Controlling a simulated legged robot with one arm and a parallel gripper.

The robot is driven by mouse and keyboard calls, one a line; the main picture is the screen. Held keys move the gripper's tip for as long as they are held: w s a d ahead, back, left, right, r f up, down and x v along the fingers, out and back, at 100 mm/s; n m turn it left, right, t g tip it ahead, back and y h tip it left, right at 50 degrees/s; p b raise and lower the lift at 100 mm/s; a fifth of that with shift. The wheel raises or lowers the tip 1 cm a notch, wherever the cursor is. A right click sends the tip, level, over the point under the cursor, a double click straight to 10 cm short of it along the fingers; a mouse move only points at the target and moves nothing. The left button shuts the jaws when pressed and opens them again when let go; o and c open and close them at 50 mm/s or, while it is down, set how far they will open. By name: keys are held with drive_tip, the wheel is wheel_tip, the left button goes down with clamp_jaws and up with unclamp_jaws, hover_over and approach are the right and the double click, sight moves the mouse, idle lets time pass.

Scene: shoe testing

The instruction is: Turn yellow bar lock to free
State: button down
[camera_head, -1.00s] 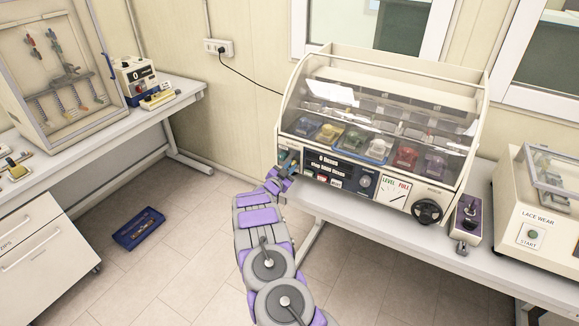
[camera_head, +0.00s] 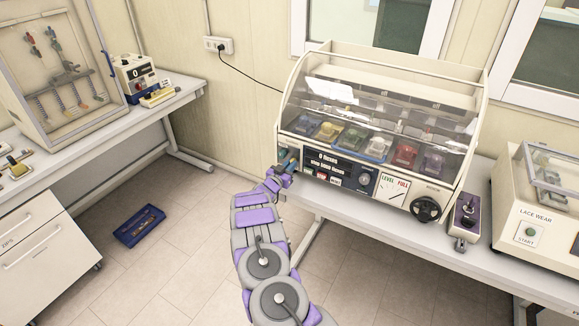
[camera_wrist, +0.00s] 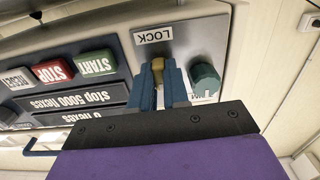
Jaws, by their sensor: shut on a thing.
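The yellow bar lock (camera_wrist: 158,70) is a small tan-yellow bar on the machine's front panel, beside the LOCK label in the wrist view. My gripper (camera_wrist: 160,84) is shut on it, with one blue finger on each side. The fingers hide part of the bar and any marking under them. In the head view my gripper (camera_head: 285,166) is at the left end of the panel of the cream flexing machine (camera_head: 452,192), and the bar cannot be made out there. The picture in the wrist view is upside down.
A green knob (camera_wrist: 205,80) is close to the right finger in the wrist view. The START button (camera_wrist: 95,62) and STOP button (camera_wrist: 53,71) are to the left. A blue tray (camera_head: 139,227) lies on the floor. A lace wear machine (camera_head: 552,222) stands at right.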

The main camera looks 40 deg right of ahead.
drive_tip(key=c, duration=1.1)
unclamp_jaws()
drive_tip(key=v, duration=1.7)
drive_tip(key=shift+a+f+p, duration=0.15)
drive_tip(key=shift+p, duration=0.15)
